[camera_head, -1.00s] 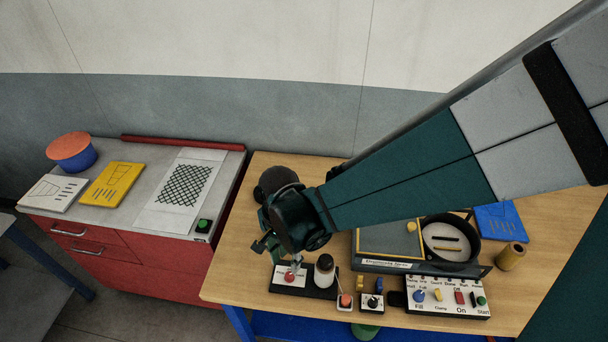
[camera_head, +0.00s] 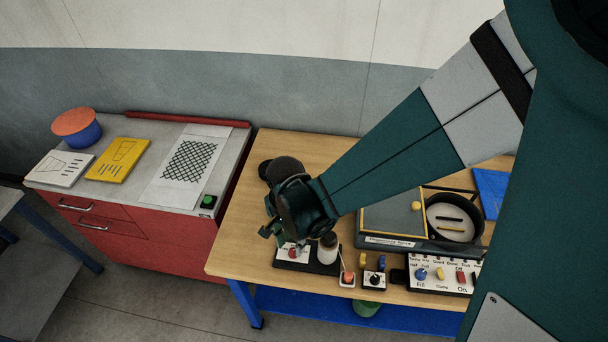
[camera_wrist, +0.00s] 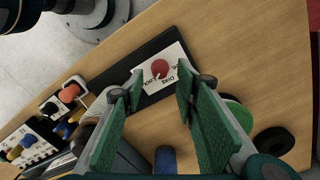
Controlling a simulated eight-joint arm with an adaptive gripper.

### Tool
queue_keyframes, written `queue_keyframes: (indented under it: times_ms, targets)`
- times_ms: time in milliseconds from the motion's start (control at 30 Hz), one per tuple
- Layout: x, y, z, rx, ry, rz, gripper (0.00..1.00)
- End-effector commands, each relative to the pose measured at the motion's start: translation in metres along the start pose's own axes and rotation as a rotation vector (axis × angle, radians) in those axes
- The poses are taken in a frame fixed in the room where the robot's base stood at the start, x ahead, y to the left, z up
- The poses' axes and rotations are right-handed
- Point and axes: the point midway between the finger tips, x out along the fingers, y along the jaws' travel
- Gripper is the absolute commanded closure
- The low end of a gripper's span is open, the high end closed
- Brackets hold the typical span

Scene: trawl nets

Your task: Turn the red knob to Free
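The red knob (camera_wrist: 160,68) sits on a white plate (camera_wrist: 174,54) on a dark base in the wrist view. Printed words ring the knob, but they are rotated and too small to read surely. In the head view the knob (camera_head: 292,253) shows near the bench's front edge, just below my gripper (camera_head: 283,236). In the wrist view my gripper (camera_wrist: 160,78) is open, its green fingers on either side of the knob's line of sight. A gap shows between both fingers and the knob; whether either touches it I cannot tell.
A pale bottle with a dark top (camera_head: 328,248) stands right beside the knob's plate. Small switch boxes (camera_head: 374,281) and a labelled control panel (camera_head: 436,286) stand further right. A red cabinet (camera_head: 180,239) is to the left. Bare bench wood lies left of the knob.

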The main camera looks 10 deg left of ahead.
Motion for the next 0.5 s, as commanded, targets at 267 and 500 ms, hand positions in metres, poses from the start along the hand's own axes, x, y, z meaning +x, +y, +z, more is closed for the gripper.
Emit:
queue_keyframes:
  times_ms: [267,500]
  targets:
    - [0.024,0.0,0.0,0.0,0.0,0.0,0.7]
    - [0.033,0.0,0.0,0.0,0.0,0.0,0.7]
